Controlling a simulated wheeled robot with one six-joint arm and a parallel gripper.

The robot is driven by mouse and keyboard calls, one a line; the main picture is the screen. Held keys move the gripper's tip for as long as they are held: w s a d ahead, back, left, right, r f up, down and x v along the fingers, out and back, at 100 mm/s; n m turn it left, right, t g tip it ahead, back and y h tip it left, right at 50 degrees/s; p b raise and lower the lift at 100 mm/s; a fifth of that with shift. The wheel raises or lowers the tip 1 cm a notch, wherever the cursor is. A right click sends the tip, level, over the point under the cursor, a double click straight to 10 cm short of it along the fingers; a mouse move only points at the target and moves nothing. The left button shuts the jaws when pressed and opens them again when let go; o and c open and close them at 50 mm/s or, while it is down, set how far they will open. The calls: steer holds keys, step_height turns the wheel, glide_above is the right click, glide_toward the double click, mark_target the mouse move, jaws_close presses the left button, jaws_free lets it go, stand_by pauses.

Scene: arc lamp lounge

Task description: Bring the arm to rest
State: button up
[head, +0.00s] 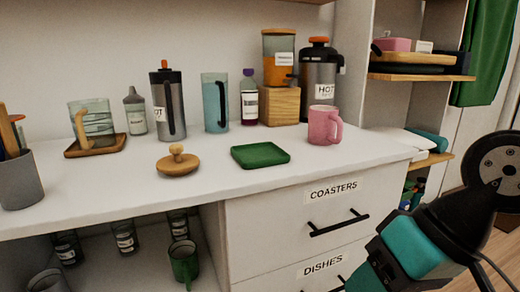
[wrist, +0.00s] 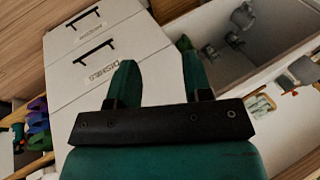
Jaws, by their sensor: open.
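My gripper (wrist: 157,88) shows in the wrist view with its two green fingers apart and nothing between them. Beyond the fingers are the white drawer fronts and the open lower shelf, with a gap of free air before them. In the head view my teal and black arm is folded at the lower right, in front of the drawer unit and clear of the counter; the fingertips are out of that view.
A pink mug (head: 323,126) stands near the counter's right end, beside a green tray (head: 260,154). A wooden lid (head: 178,162) lies to the left. Drawers labelled COASTERS (head: 300,204) and DISHES (head: 300,274) are shut. A green mug (head: 184,262) is on the lower shelf.

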step_height(320, 180, up, 32)
steer(key=s+d+n+g+h+p, duration=0.1)
steer(key=s+n+p, duration=0.2)
steer(key=p, duration=2.9)
steer(key=shift+r+p, duration=0.15)
steer(key=shift+p, duration=0.15)
